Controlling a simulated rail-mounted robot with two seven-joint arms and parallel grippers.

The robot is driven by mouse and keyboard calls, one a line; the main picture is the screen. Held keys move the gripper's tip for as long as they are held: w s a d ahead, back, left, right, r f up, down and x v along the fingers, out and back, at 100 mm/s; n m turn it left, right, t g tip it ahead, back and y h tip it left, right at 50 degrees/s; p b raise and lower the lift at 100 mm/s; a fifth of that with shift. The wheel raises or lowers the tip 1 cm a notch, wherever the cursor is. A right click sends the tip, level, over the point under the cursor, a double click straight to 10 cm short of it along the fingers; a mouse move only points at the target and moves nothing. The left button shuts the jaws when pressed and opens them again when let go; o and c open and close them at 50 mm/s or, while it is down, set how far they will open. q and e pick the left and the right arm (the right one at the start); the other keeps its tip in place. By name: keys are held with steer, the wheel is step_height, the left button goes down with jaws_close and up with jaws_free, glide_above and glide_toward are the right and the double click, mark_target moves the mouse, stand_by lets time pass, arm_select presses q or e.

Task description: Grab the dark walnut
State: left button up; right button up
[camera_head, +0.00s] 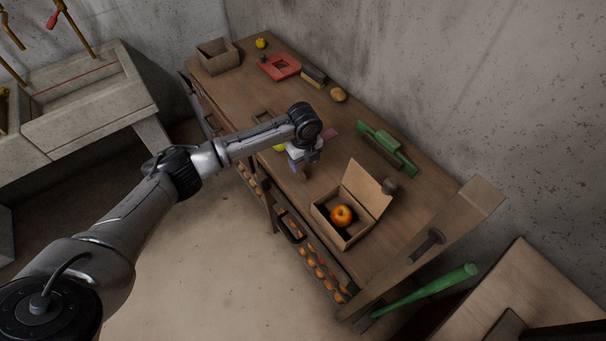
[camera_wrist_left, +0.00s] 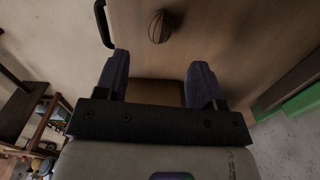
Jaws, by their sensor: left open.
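A dark brown, ribbed walnut (camera_wrist_left: 158,27) lies on the wooden surface near the top of the left wrist view, beyond my fingertips and apart from them. My left gripper (camera_head: 303,168) hangs over the middle of the workbench in the head view. Its two purple fingers (camera_wrist_left: 158,80) are spread apart in the left wrist view, with a plain brown patch showing between them. In the head view I cannot tell the walnut for sure; the gripper may hide it. My right gripper is in neither view.
On the workbench (camera_head: 235,88), an open cardboard box (camera_head: 367,190) holds an orange fruit (camera_head: 341,215). A dark round object (camera_head: 390,185) sits behind its flap. A green tray (camera_head: 385,150), a potato (camera_head: 338,95) and a red item (camera_head: 280,67) lie farther back.

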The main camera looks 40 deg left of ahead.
mark_target(303, 172)
arm_select(q)
steer(key=shift+a+f+p, duration=0.2)
steer(key=shift+f+p, duration=0.35)
steer(key=shift+f, duration=2.85)
steer(key=c, duration=1)
